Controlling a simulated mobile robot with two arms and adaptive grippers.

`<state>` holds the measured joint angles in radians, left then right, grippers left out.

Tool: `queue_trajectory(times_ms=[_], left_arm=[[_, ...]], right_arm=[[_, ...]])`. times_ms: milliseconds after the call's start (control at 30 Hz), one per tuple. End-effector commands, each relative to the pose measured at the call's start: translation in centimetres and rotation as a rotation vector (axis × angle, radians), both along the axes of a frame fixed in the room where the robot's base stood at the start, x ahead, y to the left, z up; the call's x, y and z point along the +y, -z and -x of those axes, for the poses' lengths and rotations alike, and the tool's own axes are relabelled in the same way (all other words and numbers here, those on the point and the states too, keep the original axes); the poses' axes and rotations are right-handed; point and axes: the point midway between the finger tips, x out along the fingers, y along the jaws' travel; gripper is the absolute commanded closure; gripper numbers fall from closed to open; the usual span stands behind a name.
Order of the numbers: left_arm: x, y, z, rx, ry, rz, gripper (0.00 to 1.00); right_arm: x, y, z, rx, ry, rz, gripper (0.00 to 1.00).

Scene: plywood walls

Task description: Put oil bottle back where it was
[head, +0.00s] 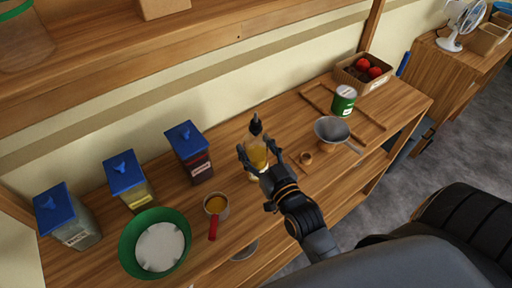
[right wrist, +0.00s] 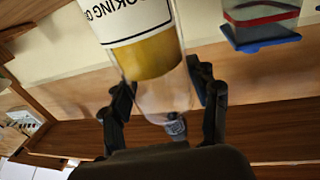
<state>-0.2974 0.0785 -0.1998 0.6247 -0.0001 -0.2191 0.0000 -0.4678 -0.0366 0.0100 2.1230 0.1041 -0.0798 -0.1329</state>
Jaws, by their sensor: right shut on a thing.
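The oil bottle (head: 258,156) is clear with yellow oil and a dark spout on top. It stands roughly upright over the middle of the wooden counter; I cannot tell whether its base touches the wood. My right gripper (head: 257,150) is shut on the bottle, one finger on each side. In the right wrist view the bottle (right wrist: 152,58) fills the space between the fingers, with a white label reading "OKING O". My left gripper is not in view.
Blue-lidded containers (head: 192,155) stand left of the bottle.

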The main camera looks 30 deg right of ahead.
Motion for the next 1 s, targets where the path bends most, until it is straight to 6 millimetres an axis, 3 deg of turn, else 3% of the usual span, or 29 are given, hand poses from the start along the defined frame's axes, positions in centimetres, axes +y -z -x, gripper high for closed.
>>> queue_trajectory(times_ms=[67,100,200,600,767,1000], left_arm=[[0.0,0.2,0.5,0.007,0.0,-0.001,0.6],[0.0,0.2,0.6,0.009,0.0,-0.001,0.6],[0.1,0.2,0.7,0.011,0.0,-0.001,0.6],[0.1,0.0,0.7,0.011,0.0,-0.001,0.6],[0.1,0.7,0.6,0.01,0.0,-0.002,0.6],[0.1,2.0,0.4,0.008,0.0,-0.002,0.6]], right_arm=[[0.0,0.1,0.0,-0.004,0.0,0.0,1.0],[0.0,0.3,0.0,0.002,0.0,0.0,0.34],[0.0,0.3,0.0,0.001,0.0,0.001,0.17],[0.0,-0.2,0.1,0.0,0.0,0.001,0.17],[0.0,0.3,2.1,0.005,0.0,0.001,0.17],[0.1,0.4,6.6,0.005,0.0,0.001,0.17]])
